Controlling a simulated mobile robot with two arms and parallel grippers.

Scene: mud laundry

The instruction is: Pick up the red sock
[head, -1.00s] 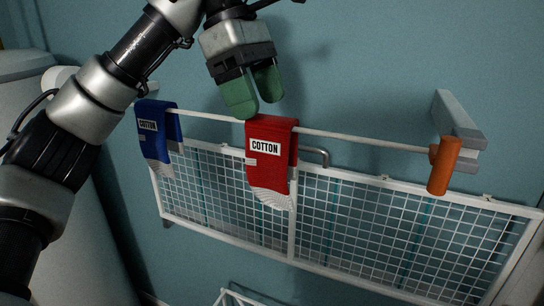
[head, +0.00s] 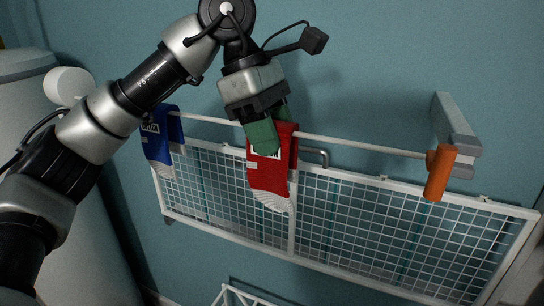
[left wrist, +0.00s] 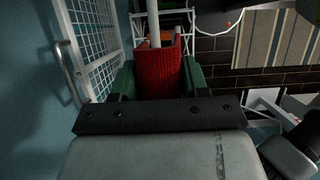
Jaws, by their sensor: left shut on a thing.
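The red sock (head: 270,178) hangs folded over the white rail of a wall rack, with a white label and a pale ribbed end at the bottom. My left gripper (head: 268,130) comes down from above, and its green fingers are shut on the upper part of the sock at the rail. In the left wrist view the red sock (left wrist: 158,74) sits between the two green fingers (left wrist: 158,80). The gripper hides much of the sock's label in the head view. My right gripper is not in view.
A blue sock (head: 160,148) hangs on the same rail to the left. The white mesh rack (head: 293,225) is fixed to the teal wall. An orange cylinder (head: 440,172) is at the rail's right end. A grey bracket (head: 455,125) juts out there. The rail between sock and cylinder is bare.

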